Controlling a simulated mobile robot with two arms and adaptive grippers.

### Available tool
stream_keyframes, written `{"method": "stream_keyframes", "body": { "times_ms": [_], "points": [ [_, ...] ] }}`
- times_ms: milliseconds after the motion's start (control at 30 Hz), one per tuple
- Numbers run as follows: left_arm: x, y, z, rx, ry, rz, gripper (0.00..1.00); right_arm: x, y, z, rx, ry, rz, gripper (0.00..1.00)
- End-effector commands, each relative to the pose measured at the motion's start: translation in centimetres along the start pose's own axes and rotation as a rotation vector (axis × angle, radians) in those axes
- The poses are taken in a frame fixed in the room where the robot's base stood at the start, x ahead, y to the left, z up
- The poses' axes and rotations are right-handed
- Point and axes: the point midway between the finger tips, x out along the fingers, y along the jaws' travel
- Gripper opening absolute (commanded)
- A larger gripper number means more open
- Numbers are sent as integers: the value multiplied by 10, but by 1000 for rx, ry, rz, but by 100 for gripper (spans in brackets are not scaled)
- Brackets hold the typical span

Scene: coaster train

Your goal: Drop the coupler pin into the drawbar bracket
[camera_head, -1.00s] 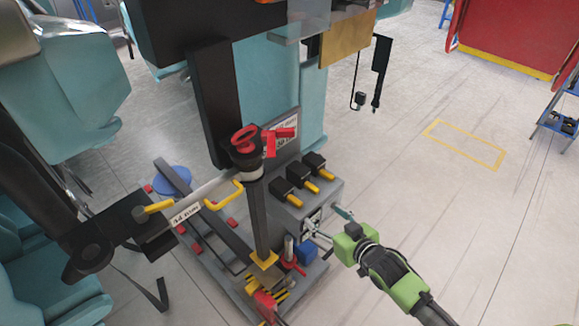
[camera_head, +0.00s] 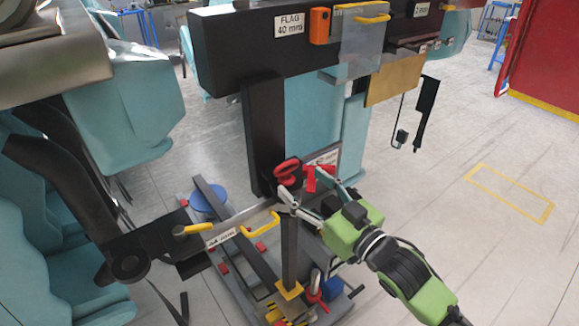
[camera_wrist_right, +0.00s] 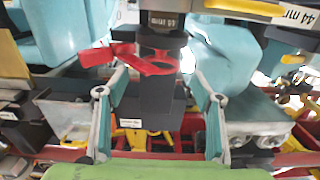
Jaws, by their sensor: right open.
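A red ring-shaped handle (camera_head: 287,171) and a red flag-like tag (camera_head: 322,179) sit at the top of a dark upright post (camera_head: 290,245). I take these red parts to belong to the coupler pin, but its shaft is not clear. In the right wrist view the red piece (camera_wrist_right: 148,64) lies across the top of a dark block (camera_wrist_right: 156,104). My right gripper (camera_head: 310,192) is open, with its fingers on either side of the post top just below the red parts. A bar labelled in mm (camera_head: 222,238) runs left from the post. I cannot make out the bracket's opening.
A dark overhead beam (camera_head: 250,50) with a "FLAG 40 mm" label, a clear panel and a tan plate (camera_head: 394,80) stands behind. A yellow handle (camera_head: 262,233) is close left of the post. The floor on the right is open around a yellow outline (camera_head: 510,193).

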Motion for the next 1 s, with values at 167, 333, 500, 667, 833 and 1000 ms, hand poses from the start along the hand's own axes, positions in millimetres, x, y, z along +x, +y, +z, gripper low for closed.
{"method": "stream_keyframes", "body": {
  "times_ms": [167, 333, 500, 667, 833, 1000],
  "points": [
    [-12, 0, 0, 0, -2, 0, 40, 35, 0, -3, 2, 1, 1, 60],
    [-16, 0, 0, -1, -3, 0, 40, 58, 0, -1, 1, -1, 1, 60],
    [-18, -1, 0, -1, -3, 0, 40, 69, 0, 0, 0, 0, 0, 60],
    [-19, -1, 0, -1, -3, 0, 40, 72, 0, 1, 0, -1, 0, 60],
    [-18, -1, 0, -1, -3, -1, 40, 72, 0, 1, 0, -1, 0, 60],
    [-18, -1, 0, -2, -3, 0, 40, 71, 0, 1, 0, -1, 0, 19]
  ]
}}
